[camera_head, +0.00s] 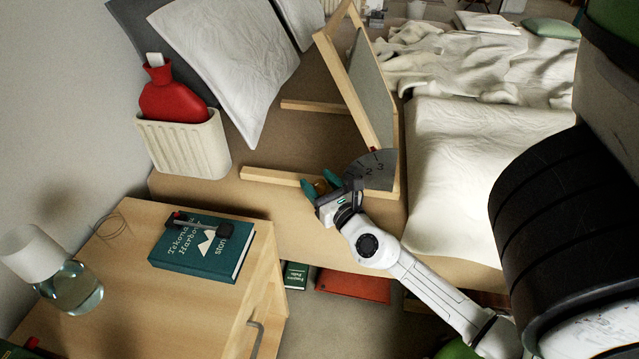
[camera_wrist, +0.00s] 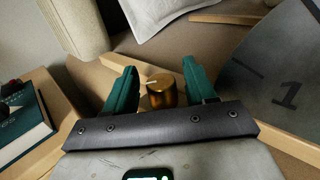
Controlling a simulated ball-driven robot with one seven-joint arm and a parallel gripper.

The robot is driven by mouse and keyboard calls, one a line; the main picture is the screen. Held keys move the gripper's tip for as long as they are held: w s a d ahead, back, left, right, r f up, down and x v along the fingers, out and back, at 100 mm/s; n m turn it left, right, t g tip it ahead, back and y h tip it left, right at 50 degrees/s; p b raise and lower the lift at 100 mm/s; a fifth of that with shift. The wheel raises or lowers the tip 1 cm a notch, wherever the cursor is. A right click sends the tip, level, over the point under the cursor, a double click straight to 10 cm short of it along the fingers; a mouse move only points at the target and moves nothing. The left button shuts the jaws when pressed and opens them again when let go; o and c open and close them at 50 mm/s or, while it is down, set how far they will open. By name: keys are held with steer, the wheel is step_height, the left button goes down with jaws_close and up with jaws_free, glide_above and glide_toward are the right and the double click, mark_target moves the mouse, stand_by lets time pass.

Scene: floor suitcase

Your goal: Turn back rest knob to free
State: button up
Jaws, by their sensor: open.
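The brass back rest knob (camera_wrist: 162,94) sits between the two teal fingers of my gripper (camera_wrist: 159,70) in the wrist view. A pale pointer line on its top points toward the left of that view. My gripper (camera_head: 319,184) is open around the knob, which shows only as a small gold patch (camera_head: 320,187) in the head view. I cannot tell whether either finger touches it. The grey dial plate (camera_head: 378,172) beside it shows 2 and 3; the wrist view shows a 1 on the plate (camera_wrist: 285,95). The wooden back rest (camera_head: 371,88) stands raised and tilted.
A cream holder (camera_head: 185,145) with a red hot water bottle (camera_head: 172,97) hangs near the pillow (camera_head: 225,60). A white blanket (camera_head: 470,150) lies right.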

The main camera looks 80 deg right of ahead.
steer(key=shift+s, duration=0.1)
steer(key=v, duration=1)
steer(key=shift+s+a, duration=0.2)
steer(key=shift+a, duration=0.05)
